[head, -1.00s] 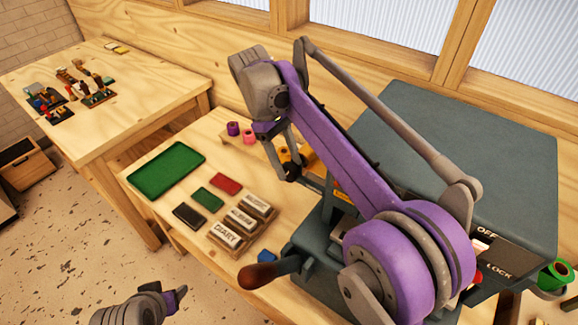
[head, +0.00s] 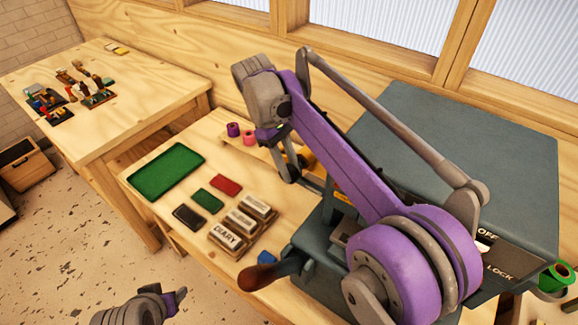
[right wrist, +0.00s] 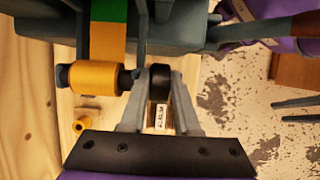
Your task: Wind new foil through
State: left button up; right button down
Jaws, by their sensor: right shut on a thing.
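The dark foil machine (head: 490,150) fills the right of the head view. In the right wrist view a gold foil roll (right wrist: 95,80) sits on a dark spindle, with a gold strip (right wrist: 107,42) rising from it to a green piece (right wrist: 109,10). My right gripper (head: 289,174) reaches over the machine to its left side. It is shut on a black knob (right wrist: 160,77) beside the gold roll. A green roll (head: 555,277) shows at the machine's right side. My left gripper (head: 178,297) is apart from everything at the bottom, its fingers spread and empty.
Small purple (head: 233,129) and pink rolls stand behind. A green tray (head: 166,171), coloured pads and labelled blocks (head: 230,235) lie left of the machine. Its wooden-handled lever (head: 258,276) juts out front. Another table (head: 120,110) stands left.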

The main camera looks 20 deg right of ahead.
jog(key=shift+s+d+t+y, duration=0.2)
jog(key=shift+t+y, duration=0.4)
jog(key=shift+t, duration=0.1)
pick_arm(q)
jog(key=shift+w+r, duration=0.1)
jog(key=shift+r, duration=0.05)
pick_arm(e)
jog(key=shift+s+t+y, duration=0.1)
jog(key=shift+t+y, duration=0.6)
jog(key=shift+t, duration=0.2)
jog(key=c, duration=0.6)
grip_release()
jog(key=shift+c, duration=0.2)
pick_arm(q)
jog(key=shift+w+r+p, duration=0.25)
jog(key=shift+r+p, duration=0.1)
jog(key=shift+r, duration=0.05)
pick_arm(e)
notch_tip(320, 180, up, 11)
jog(key=shift+f, duration=0.15)
jog(key=shift+f, duration=0.1)
